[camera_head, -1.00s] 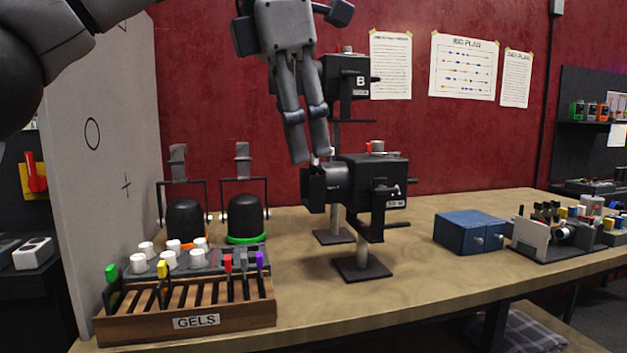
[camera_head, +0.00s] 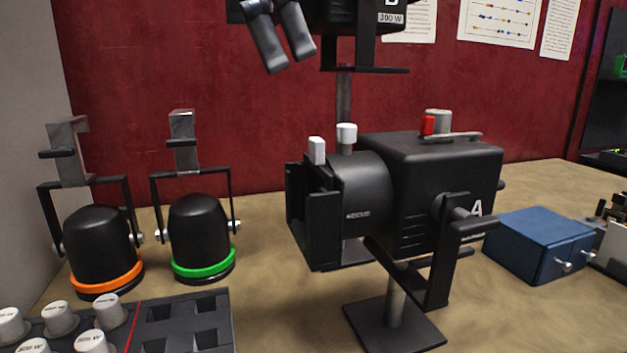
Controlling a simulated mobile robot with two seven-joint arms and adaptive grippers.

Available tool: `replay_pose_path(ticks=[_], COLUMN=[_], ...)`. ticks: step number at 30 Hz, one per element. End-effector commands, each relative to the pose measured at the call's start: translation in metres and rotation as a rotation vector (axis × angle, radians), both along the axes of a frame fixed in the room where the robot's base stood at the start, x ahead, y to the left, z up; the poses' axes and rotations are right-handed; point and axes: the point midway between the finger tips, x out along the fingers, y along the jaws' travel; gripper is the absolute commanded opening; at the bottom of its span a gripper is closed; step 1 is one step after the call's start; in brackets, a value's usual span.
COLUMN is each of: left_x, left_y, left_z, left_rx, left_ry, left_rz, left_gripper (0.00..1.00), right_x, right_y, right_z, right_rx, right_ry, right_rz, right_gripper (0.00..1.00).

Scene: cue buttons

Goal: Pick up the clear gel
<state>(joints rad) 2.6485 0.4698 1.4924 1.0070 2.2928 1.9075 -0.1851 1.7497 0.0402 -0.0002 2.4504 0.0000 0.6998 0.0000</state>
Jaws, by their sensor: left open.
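A small white tab (camera_head: 316,150) sticks up from the front slot of the black lamp marked A (camera_head: 430,185). It may be the handle of the clear gel; the sheet itself is hidden in the holder (camera_head: 316,225). My left gripper (camera_head: 290,60) is at the top of the view, up and left of the white tab and apart from it. Its two fingers point down, spread, with nothing seen between them. My right gripper is not in view.
A second black lamp (camera_head: 370,22) stands at the top on a pole. Two small hanging lamps, with an orange ring (camera_head: 105,278) and a green ring (camera_head: 203,267), are at left. A dark tray (camera_head: 195,322) with white knobs is front left. A blue box (camera_head: 535,240) is at right.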

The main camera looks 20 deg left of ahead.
Motion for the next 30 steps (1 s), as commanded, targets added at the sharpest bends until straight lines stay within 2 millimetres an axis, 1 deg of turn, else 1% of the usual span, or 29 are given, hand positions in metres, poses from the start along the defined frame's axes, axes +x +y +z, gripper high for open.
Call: replay_pose_path(ticks=[1,3,8,12,15,18,23,26,27,29,30], left_x=[0.003,0.006,0.010,0.016,0.020,0.021,0.021,0.021,0.021,0.021,0.021], left_y=[-0.003,-0.007,-0.014,-0.023,-0.028,-0.030,-0.031,-0.031,-0.030,-0.030,-0.030], left_z=[-0.012,-0.026,-0.044,-0.069,-0.083,-0.088,-0.088,-0.088,-0.088,-0.088,-0.088], left_rx=[0.002,0.002,0.001,0.002,-0.001,0.000,-0.001,-0.001,0.000,0.000,0.000], left_ry=[0.005,0.005,0.005,0.005,0.003,0.001,0.001,0.001,0.001,0.001,0.001], left_rz=[-0.001,0.000,0.001,0.000,0.001,0.002,0.003,0.003,0.002,0.002,0.002], left_gripper=[0.43,0.43,0.43,0.43,0.43,0.43,0.43,0.23,0.14,0.01,0.01], right_x=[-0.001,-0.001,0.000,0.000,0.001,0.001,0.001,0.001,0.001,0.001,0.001], right_y=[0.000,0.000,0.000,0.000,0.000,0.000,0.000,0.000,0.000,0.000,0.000], right_z=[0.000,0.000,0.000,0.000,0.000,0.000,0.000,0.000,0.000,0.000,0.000], right_rx=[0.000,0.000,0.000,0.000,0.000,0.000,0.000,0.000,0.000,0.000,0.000], right_ry=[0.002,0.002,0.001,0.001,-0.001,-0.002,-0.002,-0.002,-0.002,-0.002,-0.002], right_rz=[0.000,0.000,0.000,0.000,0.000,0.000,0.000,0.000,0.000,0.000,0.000], right_gripper=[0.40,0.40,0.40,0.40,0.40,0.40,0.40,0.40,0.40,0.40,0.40])
